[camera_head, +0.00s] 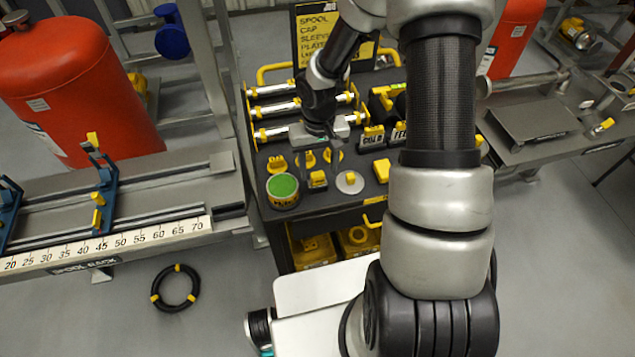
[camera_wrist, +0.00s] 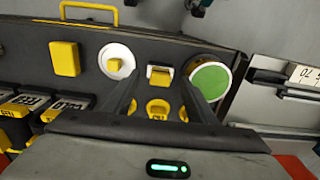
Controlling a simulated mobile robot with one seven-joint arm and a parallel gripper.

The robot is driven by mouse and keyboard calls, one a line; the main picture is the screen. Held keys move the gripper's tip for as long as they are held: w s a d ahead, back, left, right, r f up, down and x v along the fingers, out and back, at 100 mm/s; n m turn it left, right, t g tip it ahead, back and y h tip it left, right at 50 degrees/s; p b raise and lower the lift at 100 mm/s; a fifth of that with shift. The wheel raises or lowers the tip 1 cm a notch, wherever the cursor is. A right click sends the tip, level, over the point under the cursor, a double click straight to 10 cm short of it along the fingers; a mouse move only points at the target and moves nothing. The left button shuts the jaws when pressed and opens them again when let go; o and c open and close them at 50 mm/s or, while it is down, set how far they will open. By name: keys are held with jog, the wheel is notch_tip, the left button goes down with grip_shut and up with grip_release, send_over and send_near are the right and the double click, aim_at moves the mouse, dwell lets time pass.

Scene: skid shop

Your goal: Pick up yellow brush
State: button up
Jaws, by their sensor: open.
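A small yellow block-shaped piece with a paler lower part (camera_head: 318,179), possibly the yellow brush, sits near the front edge of the dark cart top. It also shows in the wrist view (camera_wrist: 159,75). I cannot make out bristles. My gripper (camera_head: 320,163) points down over the cart, its fingers apart and empty. In the wrist view my gripper (camera_wrist: 158,82) has one finger on each side of this piece's picture position; I cannot tell the exact height above it. Another plain yellow block (camera_head: 381,170) lies to the right, also seen in the wrist view (camera_wrist: 65,58).
A green-topped round can (camera_head: 283,191) stands left of the piece, and a white disc with a yellow knob (camera_head: 350,182) right of it. Yellow knobbed parts (camera_head: 305,160) sit behind. Labelled black-and-yellow blocks (camera_head: 372,137) and silver spools (camera_head: 275,110) fill the back.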

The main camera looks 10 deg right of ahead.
aim_at(318, 174)
jog(key=f, duration=0.4)
jog(key=shift+w+f, duration=0.3)
jog(key=shift+c, duration=0.3)
jog(key=c, duration=0.8)
jog(key=shift+r, duration=0.1)
notch_tip(318, 174, up, 10)
jog(key=shift+f, duration=0.1)
